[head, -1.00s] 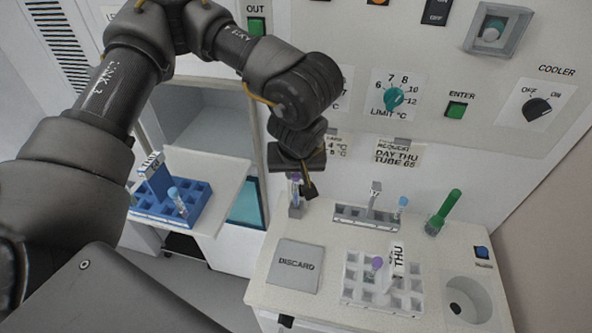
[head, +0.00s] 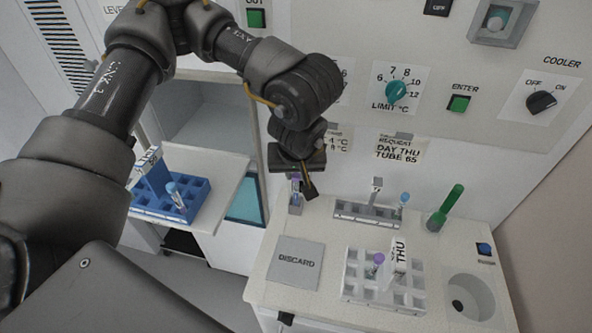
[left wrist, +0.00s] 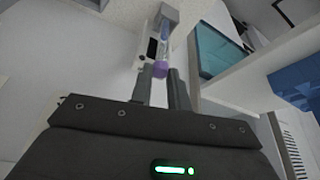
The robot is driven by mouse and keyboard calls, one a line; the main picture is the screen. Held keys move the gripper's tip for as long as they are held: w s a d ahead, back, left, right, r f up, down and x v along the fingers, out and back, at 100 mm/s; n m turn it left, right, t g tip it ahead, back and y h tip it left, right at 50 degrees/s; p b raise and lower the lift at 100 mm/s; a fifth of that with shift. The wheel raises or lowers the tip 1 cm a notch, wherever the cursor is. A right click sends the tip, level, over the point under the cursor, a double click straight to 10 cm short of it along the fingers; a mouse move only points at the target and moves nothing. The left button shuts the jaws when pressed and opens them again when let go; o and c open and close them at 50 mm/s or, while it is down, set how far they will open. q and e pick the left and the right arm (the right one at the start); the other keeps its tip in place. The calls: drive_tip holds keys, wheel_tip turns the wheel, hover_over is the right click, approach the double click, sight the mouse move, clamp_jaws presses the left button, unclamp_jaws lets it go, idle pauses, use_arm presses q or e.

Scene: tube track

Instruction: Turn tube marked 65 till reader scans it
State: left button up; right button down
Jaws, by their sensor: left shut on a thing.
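My left gripper (head: 303,188) is above the left end of the white counter, shut on the purple cap of a tube (head: 295,180). In the left wrist view the cap (left wrist: 160,68) sits between the two fingertips (left wrist: 162,80). The clear tube stands against a small grey reader post (head: 296,209); the reader also shows in the left wrist view (left wrist: 152,48). I cannot read any number on the tube. A request card (head: 400,149) on the wall reads DAY THU, TUBE 65. My right gripper is not in view.
A white rack marked THU (head: 357,290) holds a purple-capped tube. A grey DISCARD square (head: 296,263) lies left of it. Behind are a grey rack (head: 352,211) with a blue-capped tube and a green tube (head: 446,208). A blue rack (head: 199,190) stands on the left shelf.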

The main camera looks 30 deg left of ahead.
use_arm(q)
drive_tip(key=shift+f, duration=0.25)
drive_tip(key=o, duration=0.9)
drive_tip(key=b+v, duration=0.1)
drive_tip(key=v, duration=0.9)
drive_tip(key=shift+r+b, duration=0.35)
drive_tip(key=shift+r, duration=0.05)
drive_tip(key=shift+d, duration=0.1)
